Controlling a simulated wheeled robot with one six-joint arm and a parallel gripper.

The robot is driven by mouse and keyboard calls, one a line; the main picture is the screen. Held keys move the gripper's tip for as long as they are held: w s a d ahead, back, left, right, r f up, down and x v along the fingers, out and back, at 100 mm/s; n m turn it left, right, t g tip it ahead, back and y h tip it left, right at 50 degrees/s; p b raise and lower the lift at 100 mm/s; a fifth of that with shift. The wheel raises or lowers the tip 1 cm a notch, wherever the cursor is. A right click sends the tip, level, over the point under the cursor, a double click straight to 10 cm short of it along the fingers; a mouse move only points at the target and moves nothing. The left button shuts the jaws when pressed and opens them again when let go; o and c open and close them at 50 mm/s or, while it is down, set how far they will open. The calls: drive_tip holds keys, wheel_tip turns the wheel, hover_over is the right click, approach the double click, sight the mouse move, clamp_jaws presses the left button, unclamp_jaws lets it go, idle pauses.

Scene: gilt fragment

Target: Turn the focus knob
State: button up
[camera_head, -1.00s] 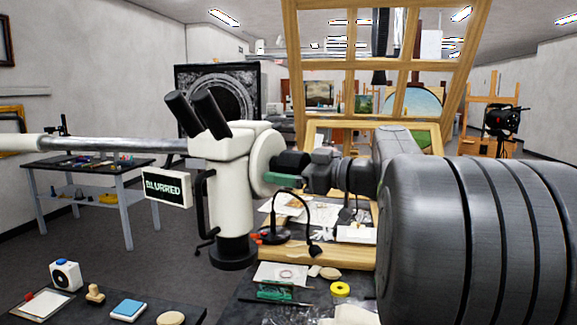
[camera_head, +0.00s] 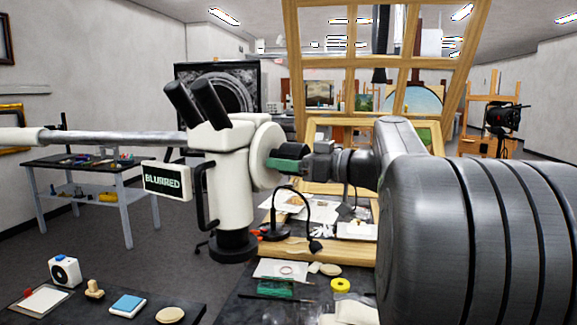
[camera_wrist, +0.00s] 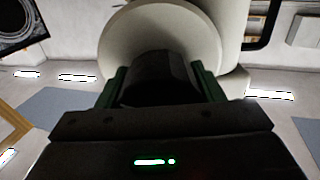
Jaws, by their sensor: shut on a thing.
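The white microscope (camera_head: 232,180) stands upright at left centre in the head view, with two black eyepieces (camera_head: 195,102) on top. Its dark focus knob (camera_wrist: 158,78) sits on a pale round disc (camera_wrist: 160,30) in the wrist view. My gripper (camera_wrist: 160,88) reaches the knob from the right in the head view. Its two green fingers lie one on each side of the knob, closed on it. A sign (camera_head: 166,180) on the microscope reads BLURRED. In the head view the fingers and wrist partly hide the knob.
A wooden frame (camera_head: 290,60) stands behind the microscope. A black gooseneck lamp (camera_head: 275,232), papers and tools lie on the bench below. A monitor (camera_head: 218,72) with a grey ring picture stands behind left. A side table (camera_head: 72,160) stands at left.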

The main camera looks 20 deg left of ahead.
drive_tip(key=shift+m+b, duration=0.5)
drive_tip(key=shift+m, duration=1.2)
drive_tip(key=o, duration=1)
drive_tip(key=shift+d, duration=0.1)
drive_tip(key=d+b, duration=0.1)
drive_tip(key=d, duration=0.6)
drive_tip(key=d+b, duration=0.2)
drive_tip(key=d, duration=0.4)
drive_tip(key=shift+s+d, duration=0.2)
drive_tip(key=shift+d, duration=0.15)
